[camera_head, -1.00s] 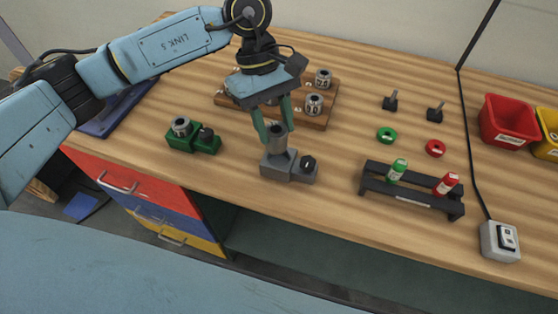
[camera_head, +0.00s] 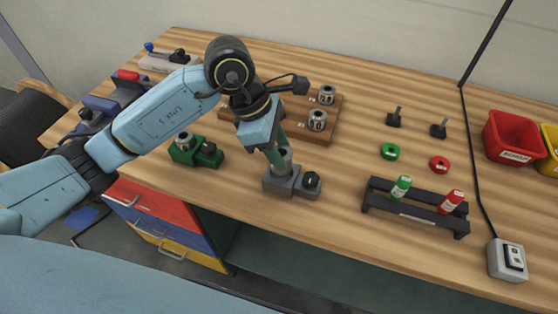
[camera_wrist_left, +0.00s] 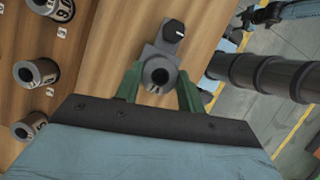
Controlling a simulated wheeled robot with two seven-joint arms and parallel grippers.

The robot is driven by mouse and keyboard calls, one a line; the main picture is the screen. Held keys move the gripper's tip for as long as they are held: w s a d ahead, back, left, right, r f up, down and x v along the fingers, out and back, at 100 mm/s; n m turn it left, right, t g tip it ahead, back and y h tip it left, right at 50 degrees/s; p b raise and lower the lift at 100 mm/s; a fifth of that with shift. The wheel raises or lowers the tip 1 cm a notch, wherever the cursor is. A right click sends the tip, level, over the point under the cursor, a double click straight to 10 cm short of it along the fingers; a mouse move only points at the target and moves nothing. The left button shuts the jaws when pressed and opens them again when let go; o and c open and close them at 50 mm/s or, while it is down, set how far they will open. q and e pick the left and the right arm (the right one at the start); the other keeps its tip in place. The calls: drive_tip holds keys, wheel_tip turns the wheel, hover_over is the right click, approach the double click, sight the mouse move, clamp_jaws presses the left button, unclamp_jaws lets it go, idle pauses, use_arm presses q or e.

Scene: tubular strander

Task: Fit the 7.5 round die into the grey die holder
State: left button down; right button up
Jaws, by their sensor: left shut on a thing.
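The grey die holder (camera_head: 276,186) stands on the bench with a black knob at its right. My left gripper (camera_head: 279,157) is directly over it, its green fingers shut on a grey round die (camera_head: 285,155). The die is upright at the holder's seat; I cannot tell how far it sits inside. In the left wrist view, the left gripper (camera_wrist_left: 158,84) has a finger on each side of the die (camera_wrist_left: 158,74), lined up over the grey holder (camera_wrist_left: 150,52). The die's number is not readable. My right gripper is not in view.
A wooden board (camera_head: 328,133) with numbered dies stands behind. A green holder (camera_head: 207,160) with a die stands to the left. A black rack (camera_head: 418,212) with green and red bottles is to the right. Bare bench lies between the grey holder and the rack.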

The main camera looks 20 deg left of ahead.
use_arm(q)
drive_tip(key=shift+f, duration=1.9)
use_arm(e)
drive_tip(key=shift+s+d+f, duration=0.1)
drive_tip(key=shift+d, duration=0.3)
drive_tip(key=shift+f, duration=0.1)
use_arm(q)
drive_tip(key=c, duration=0.9)
unclamp_jaws()
drive_tip(key=shift+f, duration=0.15)
drive_tip(key=shift+o, duration=0.2)
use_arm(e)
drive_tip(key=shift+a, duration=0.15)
use_arm(q)
drive_tip(key=shift+r, duration=0.2)
drive_tip(key=v, duration=1.2)
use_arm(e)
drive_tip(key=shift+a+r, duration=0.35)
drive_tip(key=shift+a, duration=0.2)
use_arm(q)
drive_tip(key=shift+d, duration=0.1)
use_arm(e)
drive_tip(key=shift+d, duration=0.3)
